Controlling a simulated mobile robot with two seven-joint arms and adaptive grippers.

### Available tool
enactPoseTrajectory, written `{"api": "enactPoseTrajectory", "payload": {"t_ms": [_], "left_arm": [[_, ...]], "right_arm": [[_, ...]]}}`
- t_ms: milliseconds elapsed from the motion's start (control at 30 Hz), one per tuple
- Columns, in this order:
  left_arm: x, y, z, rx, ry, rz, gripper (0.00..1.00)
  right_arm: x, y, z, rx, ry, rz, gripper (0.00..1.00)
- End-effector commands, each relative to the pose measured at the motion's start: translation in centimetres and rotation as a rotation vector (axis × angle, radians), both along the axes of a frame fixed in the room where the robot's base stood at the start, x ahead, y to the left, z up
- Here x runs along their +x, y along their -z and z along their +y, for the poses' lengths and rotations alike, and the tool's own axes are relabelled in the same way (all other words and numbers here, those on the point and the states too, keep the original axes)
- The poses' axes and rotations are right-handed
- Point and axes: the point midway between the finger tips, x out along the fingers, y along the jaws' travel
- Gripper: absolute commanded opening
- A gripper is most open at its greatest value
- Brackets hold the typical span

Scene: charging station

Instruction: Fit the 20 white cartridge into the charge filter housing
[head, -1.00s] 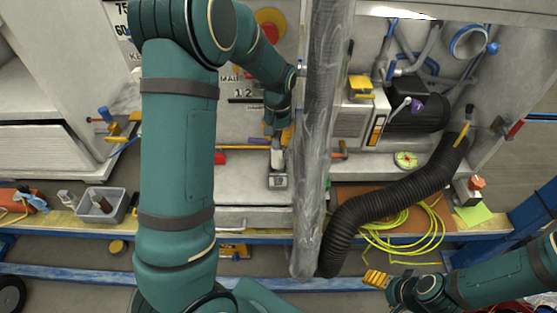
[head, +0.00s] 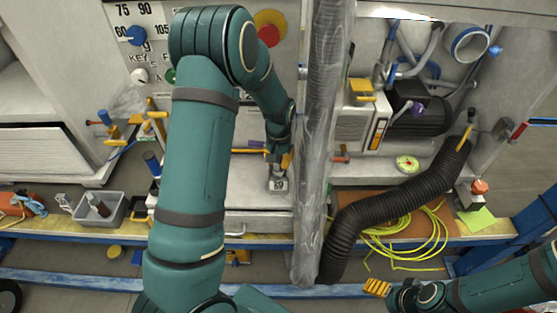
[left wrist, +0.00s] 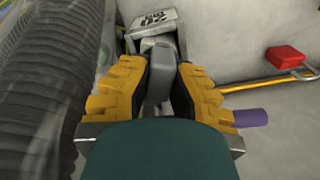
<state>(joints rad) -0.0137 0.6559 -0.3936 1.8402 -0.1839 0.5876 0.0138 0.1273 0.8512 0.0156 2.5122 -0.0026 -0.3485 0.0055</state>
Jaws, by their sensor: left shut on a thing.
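A whitish-grey block with a dark "20" label, the cartridge (head: 277,184), stands on the pale bench below my left gripper (head: 284,162). In the left wrist view the labelled block of the cartridge (left wrist: 154,22) is at the top. Its narrow grey neck runs between the yellow fingers of my left gripper (left wrist: 160,90), which is shut on it. I cannot tell whether the cartridge still touches the bench. My right gripper (head: 377,287), with yellow fingers, is low at right, away from the cartridge. I cannot pick out the charge filter housing for certain.
A thick grey vertical hose (head: 325,130) stands close right of my left gripper. A black corrugated hose (head: 390,200) and yellow cable (head: 410,235) lie further right. A grey bin (head: 98,208) is at left. A red block (left wrist: 286,57) and yellow bar lie near the cartridge.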

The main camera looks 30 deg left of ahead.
Motion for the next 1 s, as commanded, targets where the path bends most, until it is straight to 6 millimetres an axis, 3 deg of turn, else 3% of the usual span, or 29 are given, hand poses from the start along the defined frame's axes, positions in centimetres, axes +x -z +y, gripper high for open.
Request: {"api": "enactPoseTrajectory", "payload": {"t_ms": [100,133,167,200,567,667,1000], "left_arm": [[0.0,0.4,0.0,0.000,0.000,0.000,0.00],[0.0,0.4,0.0,0.000,0.000,0.000,0.28],[0.0,0.3,0.0,0.000,0.000,0.000,0.39],[0.0,0.3,0.0,0.000,0.000,0.000,0.41],[0.0,-0.2,0.0,0.000,0.000,0.000,0.41],[0.1,-1.4,0.0,0.000,0.000,-0.003,0.41],[0.1,-8.3,0.0,0.000,0.001,-0.005,0.41]], "right_arm": [[0.0,0.3,0.0,0.000,0.000,-0.001,0.72],[0.0,0.2,0.0,0.000,0.000,-0.001,0.72],[0.0,0.2,0.0,0.000,0.000,-0.001,0.72],[0.0,0.2,0.0,0.000,0.000,-0.001,0.72],[0.0,-0.1,0.0,0.000,0.000,0.000,0.72],[0.0,-0.3,0.0,0.000,0.000,0.000,0.72],[0.2,-1.7,0.0,-0.001,0.005,-0.005,0.72]]}}
